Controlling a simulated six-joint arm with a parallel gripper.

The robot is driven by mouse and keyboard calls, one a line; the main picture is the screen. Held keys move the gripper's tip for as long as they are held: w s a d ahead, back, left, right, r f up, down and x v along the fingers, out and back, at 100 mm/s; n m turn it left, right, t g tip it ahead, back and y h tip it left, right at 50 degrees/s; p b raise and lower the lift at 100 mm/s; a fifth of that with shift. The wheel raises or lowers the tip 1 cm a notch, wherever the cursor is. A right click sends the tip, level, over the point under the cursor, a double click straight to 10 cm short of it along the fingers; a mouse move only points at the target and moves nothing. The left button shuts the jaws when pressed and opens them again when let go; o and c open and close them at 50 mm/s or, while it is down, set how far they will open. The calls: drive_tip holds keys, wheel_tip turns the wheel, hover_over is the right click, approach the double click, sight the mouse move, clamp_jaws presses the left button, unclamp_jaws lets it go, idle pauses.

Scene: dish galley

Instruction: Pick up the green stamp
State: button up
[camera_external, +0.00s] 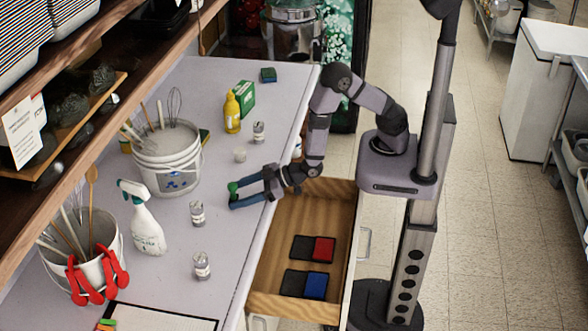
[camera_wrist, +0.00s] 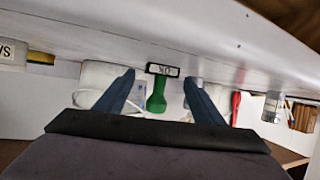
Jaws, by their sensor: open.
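The green stamp (camera_wrist: 156,96) has a green handle and a black base with white lettering. In the wrist view it lies between the two blue fingers of my gripper (camera_wrist: 159,78), with a gap on each side. In the external view a green bit of the stamp (camera_external: 233,187) shows at the fingertips of my gripper (camera_external: 234,195), over the counter. My gripper is open and not closed on it. The external view partly hides the stamp behind the fingers.
A white bucket of utensils (camera_external: 167,160) and a spray bottle (camera_external: 147,222) stand left of my gripper. Small jars (camera_external: 197,213) are on the counter nearby. An open drawer (camera_external: 345,205) holding red and blue ink pads (camera_external: 323,250) lies below the arm.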

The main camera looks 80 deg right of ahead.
drive_tip(key=c, duration=1.1)
drive_tip(key=shift+c, duration=0.2)
drive_tip(key=shift+r, duration=0.2)
wheel_tip(320, 180, up, 10)
drive_tip(key=shift+f+b, duration=0.15)
drive_tip(key=shift+b, duration=0.2)
